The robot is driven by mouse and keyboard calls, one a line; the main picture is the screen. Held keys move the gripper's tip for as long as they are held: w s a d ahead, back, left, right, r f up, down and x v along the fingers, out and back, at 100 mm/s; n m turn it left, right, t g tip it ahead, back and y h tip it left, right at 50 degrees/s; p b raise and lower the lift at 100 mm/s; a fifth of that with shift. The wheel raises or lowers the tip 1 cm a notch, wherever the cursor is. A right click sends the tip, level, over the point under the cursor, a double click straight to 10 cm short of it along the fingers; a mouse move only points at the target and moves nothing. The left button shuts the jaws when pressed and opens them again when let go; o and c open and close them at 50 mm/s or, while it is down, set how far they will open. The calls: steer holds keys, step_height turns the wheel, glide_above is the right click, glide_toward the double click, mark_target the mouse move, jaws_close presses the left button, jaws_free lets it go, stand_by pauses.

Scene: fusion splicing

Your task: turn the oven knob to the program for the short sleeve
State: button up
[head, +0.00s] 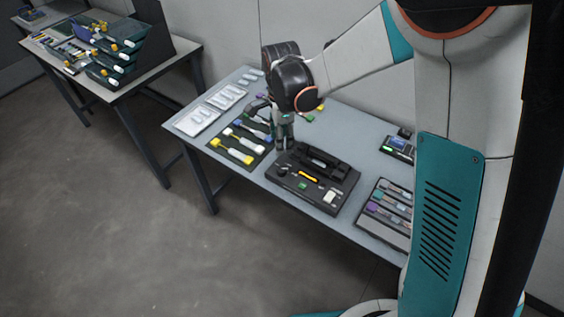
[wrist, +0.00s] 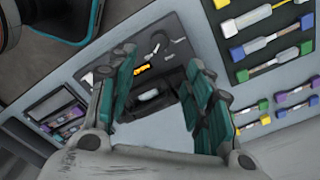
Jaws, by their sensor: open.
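A black splicing machine (head: 342,187) lies on the grey table, with an orange strip, a green button and a white button on its top. It also shows in the wrist view (wrist: 168,26), between and beyond my fingers. Small dark control parts sit on its panel; I cannot tell for sure which one is the oven knob, nor read any program marks. My gripper (head: 284,146) points down above the machine's left back end. In the wrist view my gripper (wrist: 160,62) has its teal fingers spread wide with nothing between them, apart from the panel as far as I can tell.
A dark mat with yellow- and white-ended pieces (head: 232,153) lies left of the machine. White trays (head: 198,122) are farther left. A tray of tools (head: 385,208) and a small device (head: 397,147) stand to the right. A second table (head: 110,90) holds a stacked rack.

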mark_target(282, 169)
step_height(282, 169, down, 13)
steer(key=b, duration=0.4)
steer(key=shift+f, duration=0.1)
steer(key=c, duration=1.1)
